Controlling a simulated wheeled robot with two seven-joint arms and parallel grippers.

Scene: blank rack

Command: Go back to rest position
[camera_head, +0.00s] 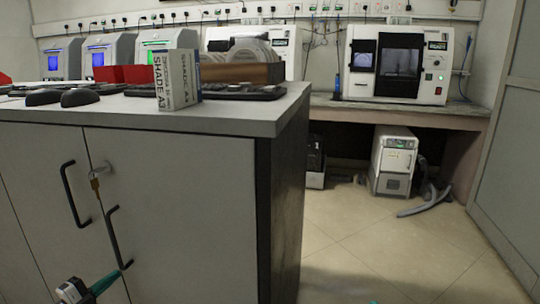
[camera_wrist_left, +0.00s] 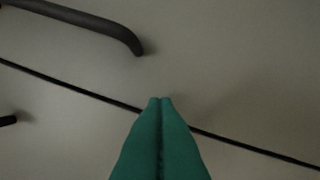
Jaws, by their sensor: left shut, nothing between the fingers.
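My left gripper (camera_head: 116,275) is low at the bottom left of the head view, in front of the grey cabinet doors (camera_head: 190,215). Its teal fingers are shut with nothing between them. In the left wrist view the fingertips (camera_wrist_left: 160,100) meet in front of the door surface, near the dark seam between the doors. A black door handle (camera_wrist_left: 100,22) is above and left of them, apart from the fingers. A small teal speck at the bottom edge of the head view may be the tip of my right gripper; the rest of it is out of frame.
The cabinet top (camera_head: 240,115) holds a white shade box (camera_head: 178,80), a red box (camera_head: 122,75), a wooden rack (camera_head: 240,73) and dark trays. A white machine (camera_head: 398,65) stands on the back bench. The floor (camera_head: 370,245) right of the cabinet is clear.

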